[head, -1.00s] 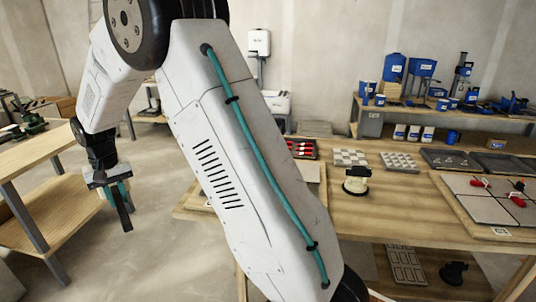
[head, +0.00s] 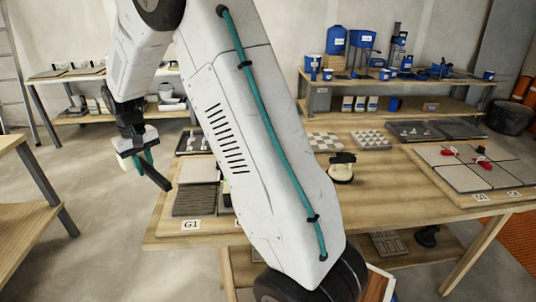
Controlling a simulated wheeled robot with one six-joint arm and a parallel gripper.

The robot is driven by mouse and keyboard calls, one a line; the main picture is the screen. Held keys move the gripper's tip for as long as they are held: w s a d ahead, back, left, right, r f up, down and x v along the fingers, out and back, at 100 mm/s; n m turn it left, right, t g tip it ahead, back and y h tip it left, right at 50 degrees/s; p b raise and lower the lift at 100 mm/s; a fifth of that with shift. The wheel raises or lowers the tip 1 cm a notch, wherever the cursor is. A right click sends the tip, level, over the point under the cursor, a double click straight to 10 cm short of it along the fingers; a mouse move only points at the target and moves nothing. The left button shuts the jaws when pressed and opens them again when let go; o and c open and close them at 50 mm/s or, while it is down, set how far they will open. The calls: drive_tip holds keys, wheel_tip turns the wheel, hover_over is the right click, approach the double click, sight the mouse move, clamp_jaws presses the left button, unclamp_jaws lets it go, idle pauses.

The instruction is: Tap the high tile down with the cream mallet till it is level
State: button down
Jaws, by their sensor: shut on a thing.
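My gripper (head: 150,172) hangs at the left in the head view, in the air over the floor, left of the workbench. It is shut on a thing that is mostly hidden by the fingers. A small cream part of it shows there, which fits the cream mallet (head: 126,163). A board of large grey tiles (head: 452,177) with red pieces on it lies at the right of the bench. Another board, marked G1 (head: 191,225), lies at the bench's left end, partly behind my arm. I cannot tell which tile stands high.
The wooden workbench (head: 380,215) holds a cream and black tool (head: 342,167), checkered tile sheets (head: 370,139) and dark trays. A shelf with blue containers (head: 338,40) stands behind. Another table (head: 25,200) is at the left, with free floor between. My arm hides the bench's middle left.

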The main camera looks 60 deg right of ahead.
drive_tip(key=s+d+n+g, duration=0.1)
drive_tip(key=s+d+n, duration=0.4)
drive_tip(key=s+d, duration=0.95)
drive_tip(key=s+d+f+n+h, duration=0.1)
drive_tip(key=s+d+f+n, duration=0.3)
drive_tip(key=s+d, duration=0.6)
drive_tip(key=shift+s+f+n, duration=0.2)
drive_tip(key=shift+s+n, duration=0.1)
drive_tip(key=shift+s, duration=0.65)
drive_tip(key=shift+h, duration=0.3)
wheel_tip(320, 180, down, 5)
drive_tip(key=shift+f, duration=0.15)
drive_tip(key=shift+r, duration=2.75)
